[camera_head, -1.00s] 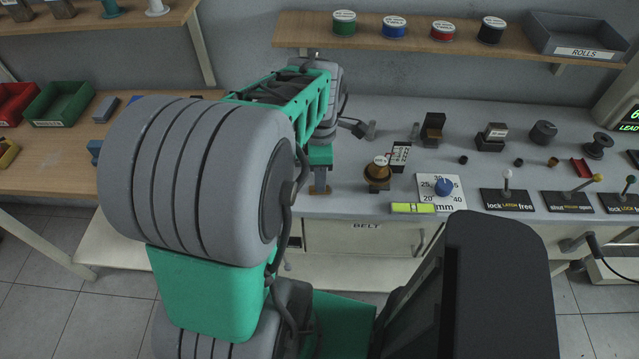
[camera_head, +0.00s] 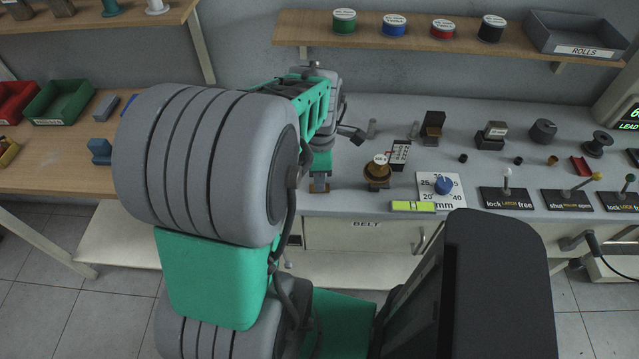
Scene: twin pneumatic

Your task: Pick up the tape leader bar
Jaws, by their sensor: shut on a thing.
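My gripper (camera_head: 320,186) is seen small and from behind my arm, at the front left of the grey bench. Its fingers are closed on a small brownish piece, which I take to be the tape leader bar (camera_head: 319,189). Only a little of that piece shows at the fingertips, and I cannot tell its full shape or whether it touches the bench.
Right of my gripper stand a brass-coloured round part (camera_head: 377,172), a blue knob (camera_head: 443,185) on a dial plate, and a yellow-green level (camera_head: 412,206). Several lever plates (camera_head: 506,198) line the front right. A shelf (camera_head: 420,38) with spools hangs above.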

